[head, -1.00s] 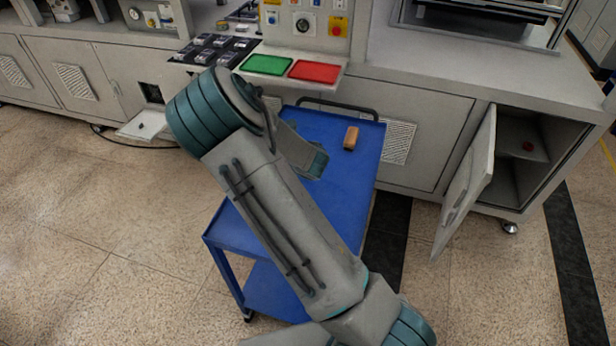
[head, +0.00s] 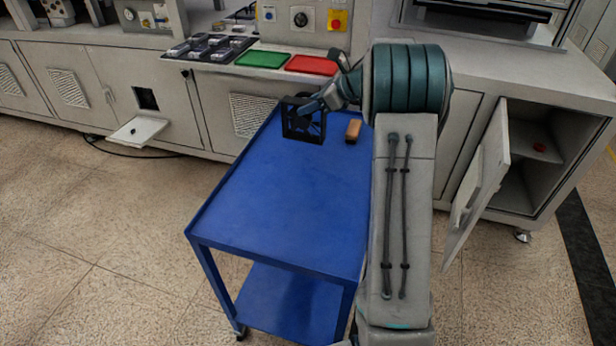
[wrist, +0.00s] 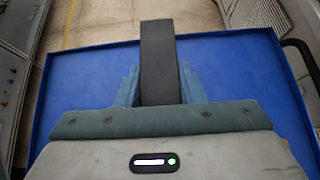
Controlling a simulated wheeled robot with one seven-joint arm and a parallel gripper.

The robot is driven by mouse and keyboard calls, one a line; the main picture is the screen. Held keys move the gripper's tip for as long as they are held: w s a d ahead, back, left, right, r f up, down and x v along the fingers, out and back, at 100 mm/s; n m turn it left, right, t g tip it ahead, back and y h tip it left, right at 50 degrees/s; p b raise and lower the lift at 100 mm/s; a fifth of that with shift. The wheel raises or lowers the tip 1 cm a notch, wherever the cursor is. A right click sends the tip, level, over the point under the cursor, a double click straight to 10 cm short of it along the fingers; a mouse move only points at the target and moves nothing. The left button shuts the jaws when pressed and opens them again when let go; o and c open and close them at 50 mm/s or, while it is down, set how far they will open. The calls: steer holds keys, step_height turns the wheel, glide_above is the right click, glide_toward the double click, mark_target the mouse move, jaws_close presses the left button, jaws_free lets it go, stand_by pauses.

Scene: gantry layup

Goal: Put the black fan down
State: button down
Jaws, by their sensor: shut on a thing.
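The black fan (head: 303,122) is a square black frame, upright at the far end of the blue cart top (head: 290,200). My gripper (head: 310,108) is shut on the fan and reaches it from the right. In the wrist view the fan (wrist: 159,60) shows edge-on as a dark strip between the fingers of my gripper (wrist: 160,88), with the blue cart top (wrist: 235,75) below it. I cannot tell whether the fan's lower edge touches the cart top or is slightly above it.
A brown block (head: 353,131) lies on the cart right of the fan. Behind stand a green tray (head: 263,59) and a red tray (head: 312,65) on the bench ledge. A cabinet door (head: 478,188) hangs open at right. The cart's near and middle surface is clear.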

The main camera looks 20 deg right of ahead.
steer(key=d, duration=0.2)
steer(key=s+d+r+b, duration=0.1)
steer(key=shift+d, duration=0.1)
steer(key=s+a+f, duration=0.4)
steer(key=a+f, duration=0.6)
steer(key=f, duration=0.1)
steer(key=shift+s+a, duration=0.25)
steer(key=shift+s, duration=0.1)
steer(key=shift+f, duration=0.15)
steer(key=c, duration=1)
jaws_free()
steer(key=shift+o, duration=0.2)
